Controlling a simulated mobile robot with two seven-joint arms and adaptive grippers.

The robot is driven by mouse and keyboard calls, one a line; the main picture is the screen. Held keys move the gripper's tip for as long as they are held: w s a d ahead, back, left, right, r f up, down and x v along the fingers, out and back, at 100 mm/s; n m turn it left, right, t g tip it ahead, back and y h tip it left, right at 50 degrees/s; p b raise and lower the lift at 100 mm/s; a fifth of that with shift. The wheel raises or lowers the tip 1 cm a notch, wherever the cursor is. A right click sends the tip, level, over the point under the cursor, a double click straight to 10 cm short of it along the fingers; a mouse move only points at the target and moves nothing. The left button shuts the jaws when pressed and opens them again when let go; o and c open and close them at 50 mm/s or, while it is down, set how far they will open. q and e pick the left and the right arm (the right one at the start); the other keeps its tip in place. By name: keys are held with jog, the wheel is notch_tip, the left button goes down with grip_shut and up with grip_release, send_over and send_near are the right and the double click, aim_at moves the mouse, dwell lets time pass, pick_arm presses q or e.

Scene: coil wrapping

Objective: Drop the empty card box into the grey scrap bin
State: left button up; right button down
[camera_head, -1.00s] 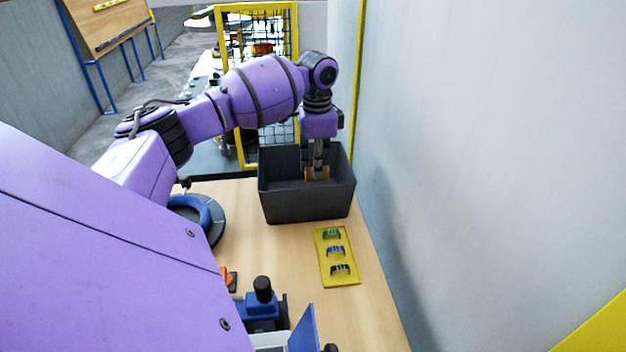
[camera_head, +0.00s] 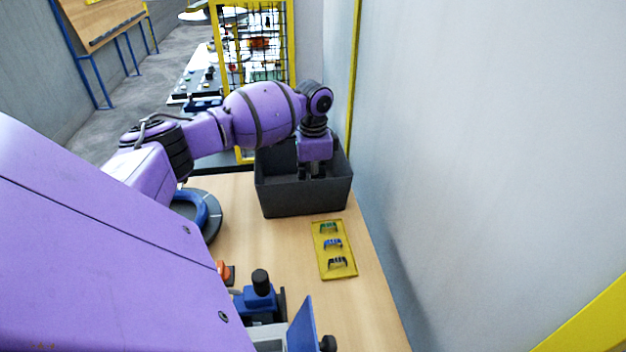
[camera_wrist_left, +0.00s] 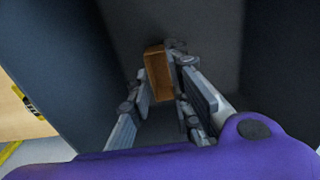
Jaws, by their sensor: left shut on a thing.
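The grey scrap bin (camera_head: 300,202) stands on the far end of the wooden table, against the wall. My left gripper (camera_head: 314,174) points down inside the bin, with its fingertips hidden behind the front wall in the head view. In the left wrist view the small brown card box (camera_wrist_left: 158,70) is between the fingertips of my left gripper (camera_wrist_left: 165,80), which is shut on it. The box looks open-topped and is over the bin's dark floor. The box is hidden in the head view. My right gripper is not in view.
A yellow tray (camera_head: 325,267) with several small coloured clips lies in front of the bin. A blue ring on a round dark base (camera_head: 193,210) is at the left. A blue device with a black knob (camera_head: 262,296) is nearer. The wall is close on the right.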

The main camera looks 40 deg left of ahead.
pick_arm(q)
jog(key=shift+f, duration=0.25)
jog(key=o, duration=0.7)
jog(key=shift+o, duration=0.2)
jog(key=shift+r, duration=0.1)
notch_tip(320, 180, up, 13)
dwell(0.4)
